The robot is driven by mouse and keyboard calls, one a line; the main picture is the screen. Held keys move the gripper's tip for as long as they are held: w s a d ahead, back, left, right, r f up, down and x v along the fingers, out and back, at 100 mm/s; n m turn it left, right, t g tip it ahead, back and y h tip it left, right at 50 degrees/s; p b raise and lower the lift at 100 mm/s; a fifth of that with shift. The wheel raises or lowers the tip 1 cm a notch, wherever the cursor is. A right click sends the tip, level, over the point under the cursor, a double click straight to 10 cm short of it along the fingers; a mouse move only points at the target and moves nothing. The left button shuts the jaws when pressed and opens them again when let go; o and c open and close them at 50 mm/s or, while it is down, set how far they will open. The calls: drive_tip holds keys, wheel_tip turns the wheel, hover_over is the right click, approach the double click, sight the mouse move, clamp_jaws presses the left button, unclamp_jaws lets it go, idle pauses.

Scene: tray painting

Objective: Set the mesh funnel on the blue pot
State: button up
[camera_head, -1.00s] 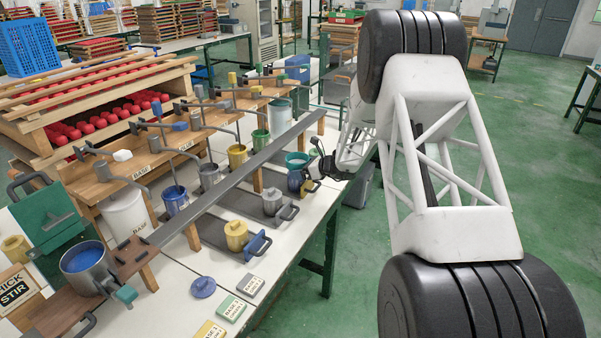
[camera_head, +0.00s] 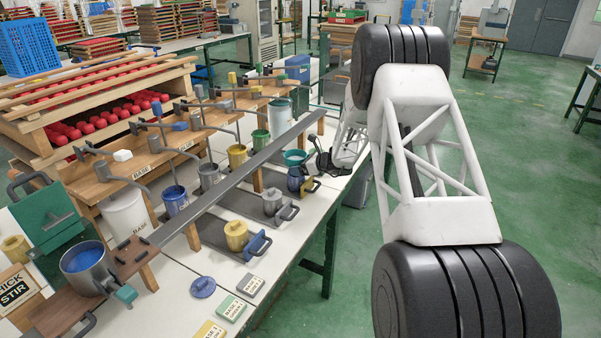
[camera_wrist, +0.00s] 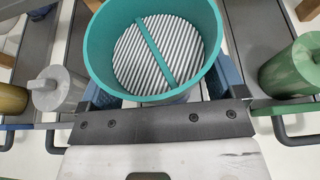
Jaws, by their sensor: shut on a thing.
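The mesh funnel (camera_head: 295,157) is a teal ring, seen above the dark blue pot (camera_head: 295,180) at the table's right edge in the head view. Whether it rests on the rim or hovers just over it, I cannot tell. In the wrist view the funnel (camera_wrist: 99,52) fills the upper middle, with a ridged grey mesh floor and a teal crossbar. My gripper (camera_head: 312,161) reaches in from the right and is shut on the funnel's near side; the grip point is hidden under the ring. Blue parts show on both sides of the funnel in the wrist view.
A grey pot (camera_head: 272,202) and a yellow pot (camera_head: 236,235) stand in the same row. In the wrist view a grey pot (camera_wrist: 60,90) is left and a green one (camera_wrist: 293,70) right. A long grey rail (camera_head: 245,155) runs behind the row.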

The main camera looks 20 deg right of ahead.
drive_tip(key=shift+f, duration=1.4)
drive_tip(key=shift+f, duration=0.6)
drive_tip(key=o, duration=0.6)
drive_tip(key=shift+o, duration=0.2)
drive_tip(key=shift+r, duration=0.1)
drive_tip(key=shift+r, duration=0.4)
drive_tip(key=shift+s+d+r, duration=0.2)
drive_tip(key=v, duration=1.1)
drive_tip(key=shift+s+d+r, duration=0.15)
